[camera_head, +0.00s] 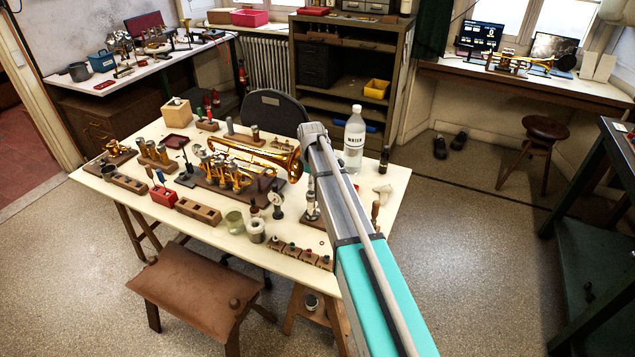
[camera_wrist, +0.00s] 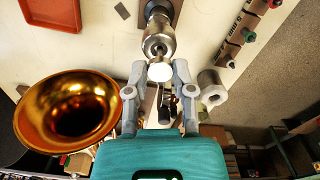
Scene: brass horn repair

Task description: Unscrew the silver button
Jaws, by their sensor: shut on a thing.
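The silver button is a small pale round disc (camera_wrist: 160,70) in the middle of the wrist view. My gripper (camera_wrist: 160,76) has one finger on each side of it and is shut on it. Just beyond the button in the wrist view is a silver metal body (camera_wrist: 157,38) with a dark round part at its far end. In the head view my arm reaches over the table's right part and mostly hides the gripper and the button. I cannot tell whether the button is still threaded on.
A brass horn (camera_head: 250,160) lies on a board; its bell (camera_wrist: 68,112) is close left of my gripper. A water bottle (camera_head: 354,138) stands behind my arm. A small rack (camera_head: 298,256) is at the table's front edge. A red tray (camera_wrist: 52,12) shows at upper left.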

